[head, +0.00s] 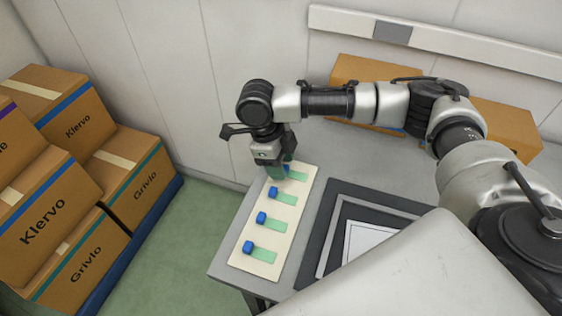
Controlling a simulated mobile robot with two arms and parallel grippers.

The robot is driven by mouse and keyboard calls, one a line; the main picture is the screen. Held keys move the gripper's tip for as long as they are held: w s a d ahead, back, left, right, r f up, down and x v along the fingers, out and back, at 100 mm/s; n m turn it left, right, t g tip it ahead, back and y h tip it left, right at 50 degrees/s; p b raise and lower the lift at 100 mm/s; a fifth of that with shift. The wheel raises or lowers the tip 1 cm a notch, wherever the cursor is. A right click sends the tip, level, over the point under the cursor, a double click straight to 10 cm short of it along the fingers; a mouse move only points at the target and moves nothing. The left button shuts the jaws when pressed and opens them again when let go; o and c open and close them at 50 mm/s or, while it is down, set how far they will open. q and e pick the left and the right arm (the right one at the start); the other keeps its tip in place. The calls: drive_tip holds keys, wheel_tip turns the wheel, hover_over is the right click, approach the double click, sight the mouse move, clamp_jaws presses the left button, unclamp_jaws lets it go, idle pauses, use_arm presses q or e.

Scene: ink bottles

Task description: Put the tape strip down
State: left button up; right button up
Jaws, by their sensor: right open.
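Several green tape strips, each with a blue end, lie in a row on a cream board at the left side of the table. The nearest tape strip (265,256) is at the board's front end, and another tape strip (284,199) lies in the middle of the row. The cream board (243,232) runs away from me along the table edge. My right gripper (276,178) points down, open, over the far end of the board, close to the farthest strip (298,175). The gripper partly hides that spot, so I cannot tell whether its fingers touch a strip. My left gripper is not in view.
A dark tray (318,243) with a white sheet (366,240) lies right of the board. Cardboard boxes (360,72) stand at the back of the grey table (226,255). Stacked cartons (75,125) stand on the floor at the left. A wall is close behind.

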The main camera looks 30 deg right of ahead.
drive_tip(key=v, duration=1.2)
